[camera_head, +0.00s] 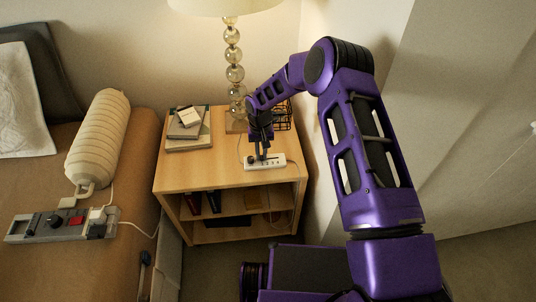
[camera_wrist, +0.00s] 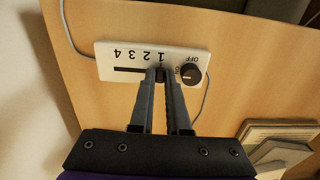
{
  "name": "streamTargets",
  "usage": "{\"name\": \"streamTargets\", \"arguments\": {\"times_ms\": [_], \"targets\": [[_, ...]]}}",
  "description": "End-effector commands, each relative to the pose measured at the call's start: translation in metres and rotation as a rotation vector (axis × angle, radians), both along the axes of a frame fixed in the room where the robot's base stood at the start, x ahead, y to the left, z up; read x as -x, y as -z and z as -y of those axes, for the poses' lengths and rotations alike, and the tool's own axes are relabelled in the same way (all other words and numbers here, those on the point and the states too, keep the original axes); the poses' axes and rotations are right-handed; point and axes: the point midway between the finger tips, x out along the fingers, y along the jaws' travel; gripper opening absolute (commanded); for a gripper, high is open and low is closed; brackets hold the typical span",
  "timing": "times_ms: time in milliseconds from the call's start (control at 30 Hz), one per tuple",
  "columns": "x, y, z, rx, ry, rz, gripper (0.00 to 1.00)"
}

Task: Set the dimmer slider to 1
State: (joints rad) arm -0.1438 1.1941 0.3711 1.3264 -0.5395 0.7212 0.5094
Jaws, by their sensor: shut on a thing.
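The dimmer (camera_head: 280,160) is a white box on the wooden nightstand (camera_head: 182,171). In the wrist view, the dimmer (camera_wrist: 104,63) shows upside down, with the digits 1 to 4 along a dark slot and a round black knob (camera_wrist: 190,74) marked OFF. My gripper (camera_wrist: 161,77) reaches down to the slot and is shut on the small dark slider (camera_wrist: 160,75). The slider sits about level with the digit 1, at the slot's end closest to the knob; the fingers partly hide it. In the head view, my gripper (camera_head: 262,155) is over the dimmer.
A lamp (camera_head: 234,73) with a beaded stem stands behind the dimmer, and a black wire basket (camera_head: 283,116) is beside my arm. Books (camera_head: 188,143) lie at the nightstand's left. A bed with a grey control panel (camera_head: 70,224) is at left.

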Motion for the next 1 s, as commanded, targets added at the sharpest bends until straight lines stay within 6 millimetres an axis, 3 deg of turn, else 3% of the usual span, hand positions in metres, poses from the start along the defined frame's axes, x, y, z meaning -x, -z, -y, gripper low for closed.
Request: {"name": "streamTargets", "arguments": {"times_ms": [333, 367, 500, 833, 1000], "targets": [[0.0, -0.002, -0.007, -0.01, -0.002, 0.005, 0.0], [0.0, -0.002, -0.007, -0.01, -0.002, 0.005, 0.2], [0.0, -0.002, -0.007, -0.01, -0.002, 0.004, 0.45], [0.001, -0.002, -0.006, -0.011, -0.003, 0.002, 0.45], [-0.001, -0.003, 0.005, -0.009, -0.001, 0.0, 0.45]]}}
